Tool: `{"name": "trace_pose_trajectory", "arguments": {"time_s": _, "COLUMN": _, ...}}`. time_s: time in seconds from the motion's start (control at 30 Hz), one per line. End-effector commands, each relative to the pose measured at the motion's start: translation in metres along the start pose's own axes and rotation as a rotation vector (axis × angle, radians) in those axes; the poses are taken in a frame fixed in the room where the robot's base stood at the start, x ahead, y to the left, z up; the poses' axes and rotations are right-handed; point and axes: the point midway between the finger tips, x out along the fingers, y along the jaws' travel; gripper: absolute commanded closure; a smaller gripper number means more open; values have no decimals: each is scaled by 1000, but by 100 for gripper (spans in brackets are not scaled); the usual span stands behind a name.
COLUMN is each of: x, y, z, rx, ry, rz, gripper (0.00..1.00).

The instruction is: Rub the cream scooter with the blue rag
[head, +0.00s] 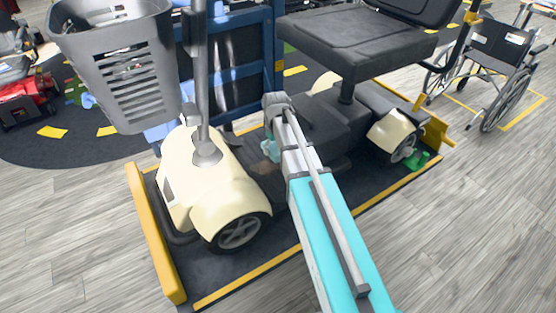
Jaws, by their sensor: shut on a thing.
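The cream scooter (215,185) stands on a dark mat, facing left. It has cream front bodywork, a dark seat (355,42), a grey front basket (122,62) and a cream rear fender (392,131). My teal and white arm reaches from the bottom right up over the middle of the scooter, in front of its footplate. A small teal part of my arm shows beside its upper end, low over the footplate. The fingers of my gripper are hidden behind my arm. I cannot make out the blue rag, nor tell whether anything touches the scooter.
A blue rack frame (268,60) stands just behind the scooter. Yellow edging (155,235) borders the mat on the left. A wheelchair (492,60) stands at the upper right and a red machine (28,100) at the far left. The wooden floor in front is clear.

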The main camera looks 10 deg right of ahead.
Motion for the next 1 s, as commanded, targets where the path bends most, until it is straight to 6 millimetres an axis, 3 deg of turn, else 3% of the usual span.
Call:
{"name": "trace_pose_trajectory", "arguments": {"time_s": 0.13, "x": 12, "y": -2, "z": 6, "rx": 14, "ry": 0, "rz": 0, "gripper": 53}}
{"name": "trace_pose_trajectory", "arguments": {"time_s": 0.67, "x": 15, "y": -2, "z": 7, "rx": 17, "ry": 0, "rz": 0, "gripper": 53}}
{"name": "trace_pose_trajectory", "arguments": {"time_s": 1.0, "x": 44, "y": -3, "z": 7, "rx": 17, "ry": 0, "rz": 0, "gripper": 53}}
